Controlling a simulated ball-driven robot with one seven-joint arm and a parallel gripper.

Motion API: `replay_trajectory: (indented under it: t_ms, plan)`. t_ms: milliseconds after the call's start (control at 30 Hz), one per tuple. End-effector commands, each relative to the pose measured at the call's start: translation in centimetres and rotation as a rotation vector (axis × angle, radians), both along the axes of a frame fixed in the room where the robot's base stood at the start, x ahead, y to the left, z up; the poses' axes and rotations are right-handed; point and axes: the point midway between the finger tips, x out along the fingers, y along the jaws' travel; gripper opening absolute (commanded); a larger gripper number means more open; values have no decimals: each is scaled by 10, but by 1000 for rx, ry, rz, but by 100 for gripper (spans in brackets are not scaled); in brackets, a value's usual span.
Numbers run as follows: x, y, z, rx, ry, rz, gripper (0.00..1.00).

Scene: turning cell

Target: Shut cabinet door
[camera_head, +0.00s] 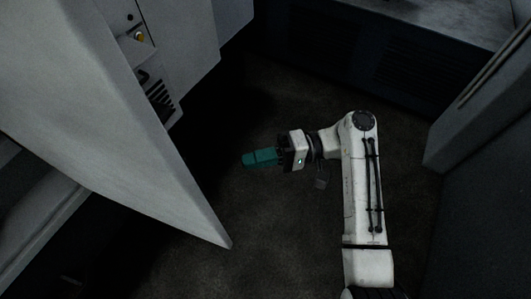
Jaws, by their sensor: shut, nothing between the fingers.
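The cabinet door (105,105) is a large pale grey panel at the left of the head view. It stands open, swung out from a cabinet (40,225) whose dark inside shows at the lower left. The door's free lower corner points toward the middle of the floor. My gripper (246,160), with teal fingers, is shut and empty. It is to the right of the door's edge, apart from it, over the dark floor. The door's hinge side is out of the picture.
Behind the door is a grey cabinet (190,35) with a yellow knob (139,36) and dark vents. A dark low unit with a grey top (450,18) stands at the back right. A grey panel (490,130) borders the right side. The floor (260,215) between is clear.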

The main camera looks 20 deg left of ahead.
Motion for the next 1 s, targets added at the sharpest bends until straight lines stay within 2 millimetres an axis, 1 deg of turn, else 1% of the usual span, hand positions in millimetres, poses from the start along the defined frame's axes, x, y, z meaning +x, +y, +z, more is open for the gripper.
replay_trajectory:
  t_ms: [33,100,267,400,533,700,1000]
  plan:
    - [-8,8,3,-1,1,4,0]
    - [-17,19,2,-1,0,4,0]
    - [-35,42,2,-2,-1,2,0]
    - [-56,43,2,-1,-1,0,0]
    - [-67,44,1,-1,-1,0,0]
    - [-73,44,-1,-2,-1,-1,0]
    - [-73,44,-1,-2,-1,-1,0]
